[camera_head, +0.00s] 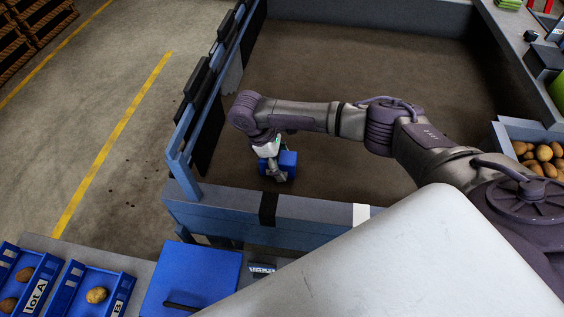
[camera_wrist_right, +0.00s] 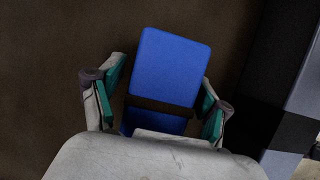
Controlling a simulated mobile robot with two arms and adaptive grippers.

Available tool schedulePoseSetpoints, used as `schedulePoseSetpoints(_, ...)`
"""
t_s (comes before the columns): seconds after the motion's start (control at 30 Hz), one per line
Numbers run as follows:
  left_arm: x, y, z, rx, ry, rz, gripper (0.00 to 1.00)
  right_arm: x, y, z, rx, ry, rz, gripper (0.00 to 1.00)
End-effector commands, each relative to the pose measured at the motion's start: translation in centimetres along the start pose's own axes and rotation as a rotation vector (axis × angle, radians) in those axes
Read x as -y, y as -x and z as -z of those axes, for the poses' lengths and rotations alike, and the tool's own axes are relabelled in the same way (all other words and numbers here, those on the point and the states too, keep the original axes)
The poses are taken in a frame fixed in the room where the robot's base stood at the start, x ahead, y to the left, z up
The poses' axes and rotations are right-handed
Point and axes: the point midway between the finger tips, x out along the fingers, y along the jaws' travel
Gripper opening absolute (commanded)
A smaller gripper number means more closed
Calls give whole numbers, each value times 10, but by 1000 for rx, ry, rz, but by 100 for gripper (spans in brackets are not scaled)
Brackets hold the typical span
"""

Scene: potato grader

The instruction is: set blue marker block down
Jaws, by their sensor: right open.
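The blue marker block (camera_head: 289,158) is on or just over the brown surface inside the blue-framed bay; the views do not settle contact. My right gripper (camera_head: 275,166) is over the block, partly hiding it. In the right wrist view, the block (camera_wrist_right: 172,68) lies between the open green-padded fingers of my right gripper (camera_wrist_right: 162,88). A gap shows at the left finger; the right finger is very close to the block. A dark band crosses the block's lower part. My left gripper is not in view.
A blue frame rail (camera_head: 330,209) borders the bay in front, with dark-padded rails at left. Blue trays (camera_head: 105,278) with potatoes and a blue lid-like panel (camera_head: 196,274) sit at front left. A potato bin (camera_head: 510,131) stands at right. The brown surface behind the gripper is clear.

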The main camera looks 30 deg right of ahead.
Motion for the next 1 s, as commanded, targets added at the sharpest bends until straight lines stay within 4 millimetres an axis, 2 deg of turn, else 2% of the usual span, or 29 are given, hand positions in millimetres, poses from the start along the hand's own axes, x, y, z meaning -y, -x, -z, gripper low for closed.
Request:
schedulePoseSetpoints(0.27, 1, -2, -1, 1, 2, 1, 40, 0, 7, 0, -3, 0, -1, 77)
schedulePoseSetpoints(0.37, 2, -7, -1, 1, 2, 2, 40, -1, 22, 1, -5, -1, -2, 77)
schedulePoseSetpoints(0.6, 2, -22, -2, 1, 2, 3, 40, 0, 74, 1, -5, 1, -2, 77)
schedulePoseSetpoints(0.8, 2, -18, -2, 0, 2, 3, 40, -1, 111, -1, -2, -1, -3, 77)
schedulePoseSetpoints(1.0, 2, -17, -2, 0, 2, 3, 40, 0, 123, -1, -1, -1, -1, 77)
